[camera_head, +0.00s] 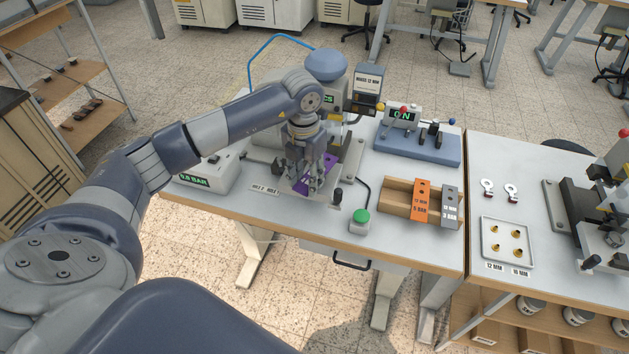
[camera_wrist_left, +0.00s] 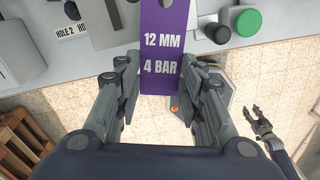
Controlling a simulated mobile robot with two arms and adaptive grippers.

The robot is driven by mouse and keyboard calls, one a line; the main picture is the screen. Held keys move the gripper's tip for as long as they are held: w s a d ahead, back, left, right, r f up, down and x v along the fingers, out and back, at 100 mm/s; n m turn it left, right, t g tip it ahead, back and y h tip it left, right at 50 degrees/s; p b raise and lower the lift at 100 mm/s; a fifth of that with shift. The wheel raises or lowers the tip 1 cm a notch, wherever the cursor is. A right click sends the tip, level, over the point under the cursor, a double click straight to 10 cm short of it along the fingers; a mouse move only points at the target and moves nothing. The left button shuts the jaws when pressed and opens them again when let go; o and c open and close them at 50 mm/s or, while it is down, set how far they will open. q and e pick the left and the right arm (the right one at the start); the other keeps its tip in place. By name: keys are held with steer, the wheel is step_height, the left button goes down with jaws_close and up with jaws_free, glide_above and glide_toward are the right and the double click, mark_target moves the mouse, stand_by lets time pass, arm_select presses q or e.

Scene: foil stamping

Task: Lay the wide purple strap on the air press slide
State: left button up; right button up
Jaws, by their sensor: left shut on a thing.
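The wide purple strap (camera_wrist_left: 162,55), marked "12 MM" and "4 BAR", is between the fingers of my left gripper (camera_wrist_left: 161,80), which is shut on its near end. A hole shows near the top of the strap in the left wrist view. In the head view the purple strap (camera_head: 302,187) is partly hidden by the left gripper (camera_head: 307,180), low over the front of the air press (camera_head: 325,66). The slide is largely covered by the gripper, and I cannot tell whether the strap touches it. My right gripper (camera_wrist_left: 262,120) is open and empty, away from the strap.
A wooden holder (camera_head: 396,193) with an orange strap (camera_head: 421,202) and a grey strap (camera_head: 449,208) stands right of the press. A green button (camera_head: 361,217) is near the front edge. A pressure box (camera_head: 208,172) stands left. A blue-based device (camera_head: 418,145) stands behind.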

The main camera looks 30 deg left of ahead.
mark_target(302, 178)
arm_select(q)
steer(key=shift+w+a+f+n, duration=0.1)
steer(key=shift+a+f+n, duration=0.1)
steer(key=shift+a+n, duration=0.3)
steer(key=shift+w+a+f+n, duration=0.1)
steer(key=shift+a+f+n, duration=0.1)
steer(key=shift+n, duration=0.5)
steer(key=shift+a+n, duration=0.15)
steer(key=shift+n, duration=0.25)
arm_select(e)
steer(key=shift+w+a+r, duration=0.15)
steer(key=shift+w+a, duration=0.15)
steer(key=shift+w, duration=0.25)
steer(key=shift+d, duration=0.3)
arm_select(q)
steer(key=shift+f, duration=0.15)
arm_select(e)
steer(key=shift+d, duration=0.1)
arm_select(q)
steer(key=shift+f, duration=0.15)
steer(key=shift+f+b, duration=1.6)
steer(key=shift+f, duration=0.3)
arm_select(e)
step_height(302, 178, down, 3)
steer(key=shift+s+f, duration=0.1)
steer(key=shift+f, duration=0.1)
steer(key=shift+a, duration=0.2)
